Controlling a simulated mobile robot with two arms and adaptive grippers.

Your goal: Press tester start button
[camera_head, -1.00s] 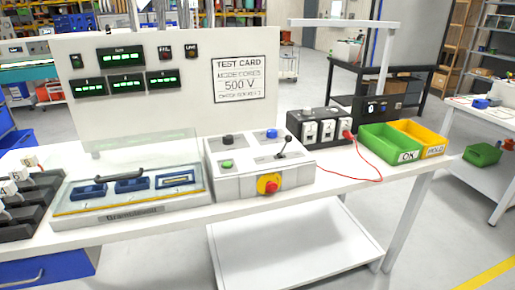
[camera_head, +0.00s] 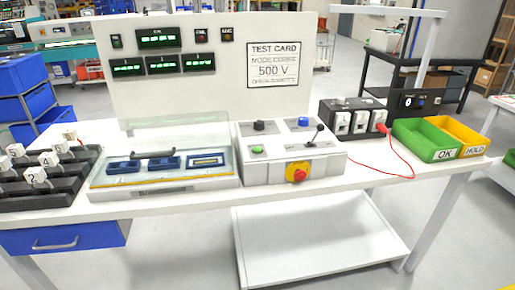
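The tester's control box (camera_head: 290,160) stands on the white bench, light grey with a sloped top. On its top are a green button (camera_head: 257,149), a black knob (camera_head: 259,126), a blue button (camera_head: 303,122) and a black lever (camera_head: 316,134). A red emergency stop on a yellow plate (camera_head: 297,172) is on its front. No start label is legible, so I cannot tell which button is the start button. The display panel (camera_head: 210,70) behind shows green readouts and a test card reading 500 V. Neither of my grippers is in view.
A clear-lidded fixture (camera_head: 165,186) with blue sockets sits left of the box. A black rack with numbered tags (camera_head: 45,190) is at the far left. A black switch unit (camera_head: 350,120) with a red cable, a green OK bin (camera_head: 425,140) and a yellow HOLD bin (camera_head: 470,140) stand right.

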